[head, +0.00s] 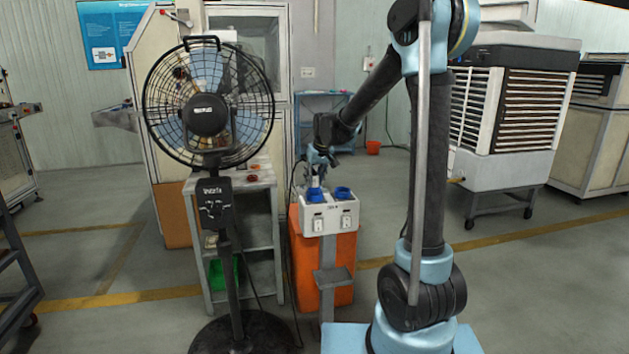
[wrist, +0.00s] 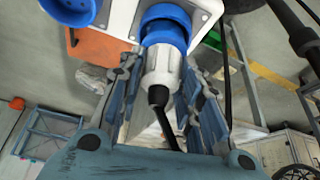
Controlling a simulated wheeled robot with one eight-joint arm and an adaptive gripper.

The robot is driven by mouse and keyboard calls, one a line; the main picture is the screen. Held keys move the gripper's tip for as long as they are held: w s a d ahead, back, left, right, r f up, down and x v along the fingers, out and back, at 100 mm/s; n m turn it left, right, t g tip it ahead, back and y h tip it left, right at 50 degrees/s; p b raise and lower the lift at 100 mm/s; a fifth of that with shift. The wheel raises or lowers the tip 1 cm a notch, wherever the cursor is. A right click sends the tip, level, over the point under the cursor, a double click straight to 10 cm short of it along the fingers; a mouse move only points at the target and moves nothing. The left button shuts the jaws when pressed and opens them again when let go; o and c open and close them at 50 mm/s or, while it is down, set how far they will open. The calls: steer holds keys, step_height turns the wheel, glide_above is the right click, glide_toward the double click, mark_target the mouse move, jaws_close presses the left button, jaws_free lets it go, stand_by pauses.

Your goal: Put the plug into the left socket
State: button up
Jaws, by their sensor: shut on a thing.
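The socket box (head: 328,215) is white with two blue round sockets on top. My gripper (head: 318,166) points down over the left socket (head: 315,194). In the wrist view my gripper (wrist: 160,100) has its fingers on both sides of the plug (wrist: 162,68), a pale grey body with a black cable end, and is shut on it. The plug's front end meets the blue ring of the left socket (wrist: 166,30), in line with it; how deep it sits is hidden. The right socket (head: 343,193) is empty; it also shows in the wrist view (wrist: 68,8).
A black fan (head: 207,115) stands left of the box, before a grey shelf cart (head: 243,250). An orange bin (head: 340,268) is behind the box's post. A black cable (wrist: 227,70) hangs near my gripper.

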steer(key=shift+r, duration=0.75)
stand_by(0.3)
steer(key=shift+f, duration=1.2)
stand_by(1.2)
steer(key=o, duration=0.8)
steer(key=shift+r, duration=0.1)
steer(key=shift+v, duration=5.45)
steer(key=shift+s+d, duration=0.1)
steer(key=shift+d, duration=0.05)
